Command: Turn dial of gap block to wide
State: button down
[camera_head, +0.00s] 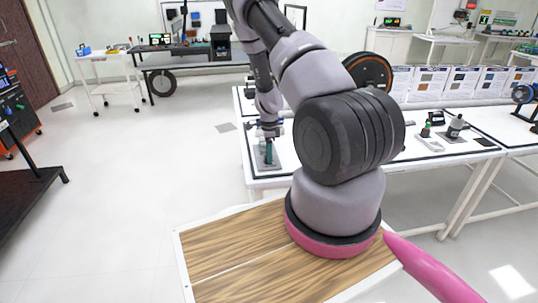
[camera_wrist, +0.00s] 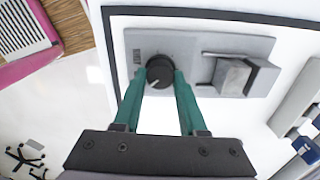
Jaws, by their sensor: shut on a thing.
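The gap block is a grey plate (camera_wrist: 200,52) on the white table in the wrist view, with a black round dial (camera_wrist: 159,76) on its left part. A pale pointer line shows on the dial; I cannot read the marks beside it. A raised grey block (camera_wrist: 240,76) stands on the plate's right part. My gripper (camera_wrist: 161,75) has green fingers, one on each side of the dial, shut on it. In the head view my gripper (camera_head: 268,152) is over the gap block's plate (camera_head: 262,166) near the table's left end; the dial is hidden there.
The white table (camera_head: 290,180) has a dark border line. A grey block-like part (camera_wrist: 297,105) lies to the right of the plate. Small fixtures, including a grey cylinder (camera_head: 456,127), stand further right on the table.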

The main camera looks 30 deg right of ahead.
jog(key=shift+c, duration=2.3)
grip_release()
notch_tip(320, 180, up, 11)
jog(key=shift+f, duration=0.1)
